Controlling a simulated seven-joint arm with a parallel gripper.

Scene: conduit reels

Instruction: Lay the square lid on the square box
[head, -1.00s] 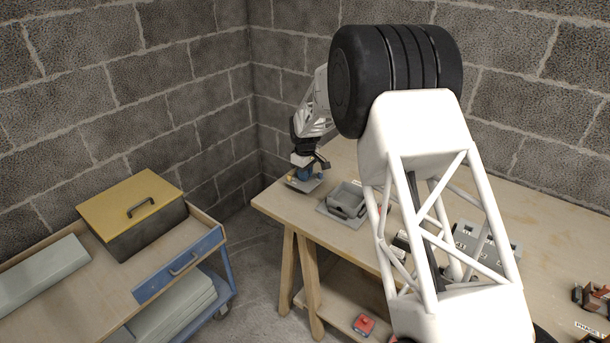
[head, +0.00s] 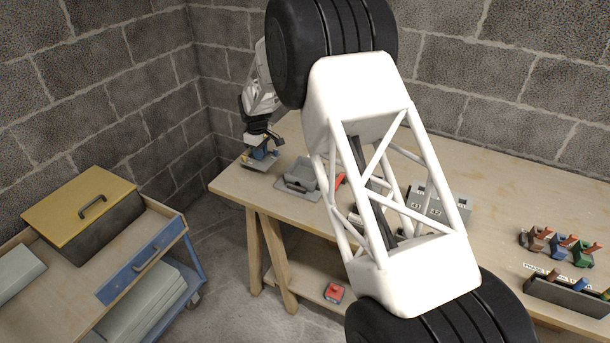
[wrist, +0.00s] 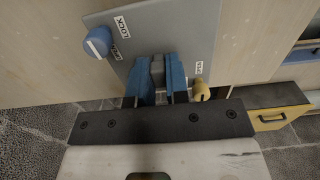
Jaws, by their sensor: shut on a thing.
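A grey open-topped fixture (head: 300,180), which looks like the square box, sits on the bench just right of the lid. The lid is beside it. My arm hides part of the bench.
The workbench (head: 480,195) carries a grey block with sockets (head: 428,203) and coloured parts in racks (head: 562,246) at the right. A trolley with a yellow-lidded box (head: 80,205) stands left, across a floor gap. A red item (head: 333,292) lies on the lower shelf.

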